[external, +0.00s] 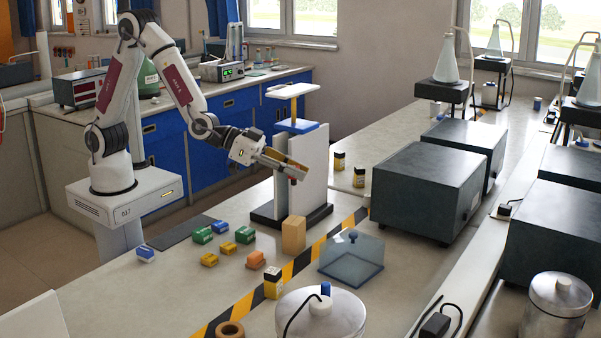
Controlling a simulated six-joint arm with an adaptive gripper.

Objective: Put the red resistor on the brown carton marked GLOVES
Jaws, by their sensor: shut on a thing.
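My gripper (297,174) is raised in front of the white upright panels, pointing right and slightly down. It is shut on a small red piece, the red resistor (292,181), which shows only in part at the fingertips. A plain brown carton (293,234) stands upright on the bench below the gripper, just in front of the panel stand's base. Any marking on it is not readable from here. The held resistor is well above the carton and apart from it.
The white panel stand (313,175) on a black base is close behind the gripper. Small green (202,236), yellow (209,260) and orange (256,259) blocks lie left of the carton. A clear box with a blue knob (352,260) stands right, beyond a yellow-black stripe.

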